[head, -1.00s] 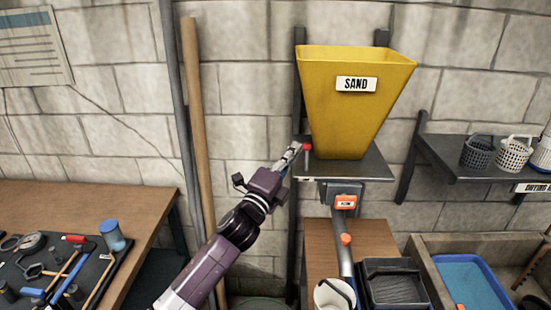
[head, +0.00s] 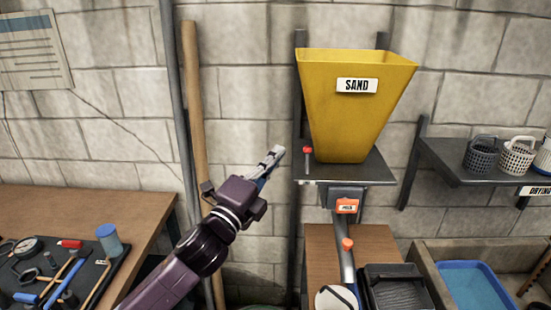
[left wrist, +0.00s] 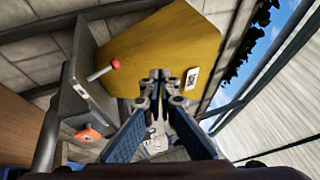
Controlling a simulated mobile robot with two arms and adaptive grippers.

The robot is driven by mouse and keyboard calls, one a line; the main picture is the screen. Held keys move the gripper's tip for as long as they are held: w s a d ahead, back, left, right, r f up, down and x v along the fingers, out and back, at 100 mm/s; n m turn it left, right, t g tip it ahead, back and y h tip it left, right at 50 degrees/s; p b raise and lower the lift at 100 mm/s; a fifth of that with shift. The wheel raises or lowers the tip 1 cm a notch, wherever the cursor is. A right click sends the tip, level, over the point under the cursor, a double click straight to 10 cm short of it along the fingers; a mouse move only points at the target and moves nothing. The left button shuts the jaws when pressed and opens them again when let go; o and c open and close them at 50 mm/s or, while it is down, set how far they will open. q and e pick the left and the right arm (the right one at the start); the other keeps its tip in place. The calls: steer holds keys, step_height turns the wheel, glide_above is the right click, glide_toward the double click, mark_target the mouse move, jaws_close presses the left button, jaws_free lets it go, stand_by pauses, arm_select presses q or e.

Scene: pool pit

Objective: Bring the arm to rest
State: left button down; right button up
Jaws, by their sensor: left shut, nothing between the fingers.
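My left gripper (head: 276,154) is shut and empty in the head view. It is raised in front of the block wall, to the left of the yellow sand hopper (head: 350,115) and apart from it. A lever with a red knob (head: 307,151) stands at the left edge of the hopper's shelf, a short way right of the fingertips. In the left wrist view the gripper (left wrist: 157,78) points up past the hopper (left wrist: 150,45), with the red-knobbed lever (left wrist: 104,69) to its left. My right gripper is in neither view.
A wooden bench (head: 75,212) with a tool tray (head: 105,270) is at the left. A wooden pole (head: 194,100) leans on the wall behind my arm. Below the hopper are a chute with an orange label (head: 347,206) and a black tray (head: 395,285). Baskets (head: 516,157) stand on the right shelf.

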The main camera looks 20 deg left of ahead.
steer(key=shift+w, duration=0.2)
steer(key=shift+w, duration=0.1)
